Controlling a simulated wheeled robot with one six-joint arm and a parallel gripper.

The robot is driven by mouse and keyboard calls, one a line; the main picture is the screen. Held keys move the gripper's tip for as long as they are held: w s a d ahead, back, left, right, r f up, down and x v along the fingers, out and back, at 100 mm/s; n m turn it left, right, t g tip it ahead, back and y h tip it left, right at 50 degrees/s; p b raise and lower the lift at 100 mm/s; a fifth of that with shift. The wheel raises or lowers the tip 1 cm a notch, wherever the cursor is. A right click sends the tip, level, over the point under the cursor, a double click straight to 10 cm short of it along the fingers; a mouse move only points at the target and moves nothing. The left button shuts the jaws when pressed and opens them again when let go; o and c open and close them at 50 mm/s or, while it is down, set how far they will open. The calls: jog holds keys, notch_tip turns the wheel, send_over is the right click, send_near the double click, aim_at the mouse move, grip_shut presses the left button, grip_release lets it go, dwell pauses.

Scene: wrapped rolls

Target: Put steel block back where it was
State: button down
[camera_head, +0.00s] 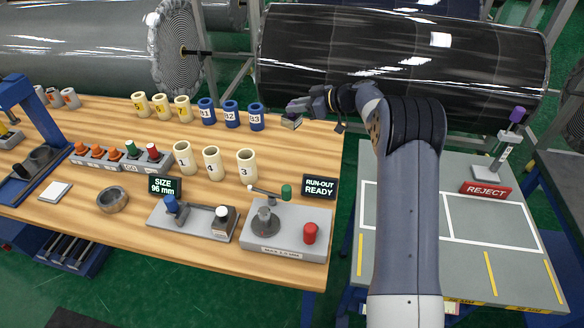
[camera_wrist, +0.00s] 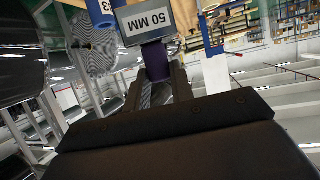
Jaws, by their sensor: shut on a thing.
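My gripper (camera_head: 306,106) is shut on a small steel block (camera_head: 290,123) above the back right part of the workbench, near the blue rolls. The block is off the bench surface. A grey rack (camera_head: 120,160) at the bench's left holds several pieces with orange, green and red knobs. I cannot tell whether a slot in it is empty.
Cream rolls (camera_head: 212,164) and blue rolls (camera_head: 231,114) stand upright on the bench. Grey fixtures (camera_head: 285,231) with knobs sit at the front, by the "SIZE 96 mm" display (camera_head: 164,185). A large black wrapped roll (camera_head: 340,55) lies behind. The reject table (camera_head: 410,175) is at right.

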aim_at(299, 124)
notch_tip(299, 124, down, 7)
jog(key=b, duration=0.6)
jog(key=shift+r+b, duration=0.1)
jog(key=shift+b, duration=0.2)
notch_tip(299, 124, down, 10)
jog(key=shift+p, duration=0.45)
jog(key=c, duration=1.2)
grip_release()
jog(key=shift+f, duration=0.2)
jog(key=shift+s, duration=0.1)
jog(key=shift+r, duration=0.1)
jog(key=b+v, duration=0.1)
jog(key=v, duration=1.1)
jog(key=shift+b, duration=0.3)
